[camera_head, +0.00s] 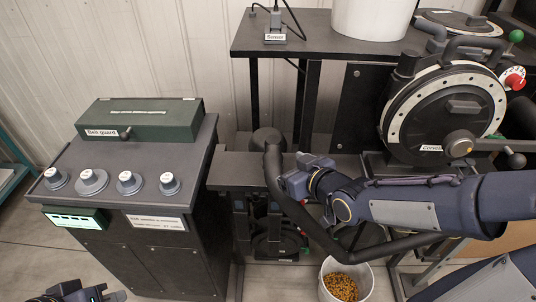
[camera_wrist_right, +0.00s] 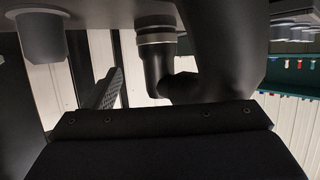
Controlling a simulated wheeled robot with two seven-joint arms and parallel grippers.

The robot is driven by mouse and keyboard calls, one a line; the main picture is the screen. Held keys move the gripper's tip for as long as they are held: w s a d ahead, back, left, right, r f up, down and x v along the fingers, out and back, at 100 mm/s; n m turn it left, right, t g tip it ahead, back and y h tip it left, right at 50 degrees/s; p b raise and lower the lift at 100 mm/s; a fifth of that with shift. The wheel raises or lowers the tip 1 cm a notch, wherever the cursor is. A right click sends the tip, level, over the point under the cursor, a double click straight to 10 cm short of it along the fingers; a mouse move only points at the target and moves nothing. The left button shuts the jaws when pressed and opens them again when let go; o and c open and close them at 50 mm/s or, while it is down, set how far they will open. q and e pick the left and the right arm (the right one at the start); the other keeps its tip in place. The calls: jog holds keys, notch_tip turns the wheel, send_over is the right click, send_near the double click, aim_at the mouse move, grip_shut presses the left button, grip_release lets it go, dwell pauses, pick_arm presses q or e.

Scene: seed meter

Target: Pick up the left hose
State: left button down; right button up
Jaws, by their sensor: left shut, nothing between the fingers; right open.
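The left hose looks to be the thick black hose (camera_head: 275,180) in the head view. It drops from a rounded black end at the small dark stand, then bends right below my right arm. My right gripper (camera_head: 288,182) is open and close beside the hose's upper part; I cannot tell whether they touch. In the right wrist view a thick black curved pipe (camera_wrist_right: 218,50), likely this hose, stands beyond the dark block in the foreground. My left gripper (camera_head: 88,293) is shut and empty at the bottom left edge, partly cut off, far from the hose.
A control console (camera_head: 130,190) with knobs and a green belt guard box stands at left. The round seed meter (camera_head: 445,115) is at right. A white bucket (camera_head: 330,275) with grain stands below. A black table (camera_head: 320,35) with a sensor and white container is behind.

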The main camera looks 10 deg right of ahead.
aim_at(278, 161)
jog(key=x, duration=0.5)
jog(key=shift+w+f, duration=0.3)
jog(key=shift+f, duration=0.1)
jog(key=shift+d, duration=0.1)
jog(key=c, duration=1.2)
jog(key=shift+c, duration=0.2)
jog(key=shift+r, duration=0.15)
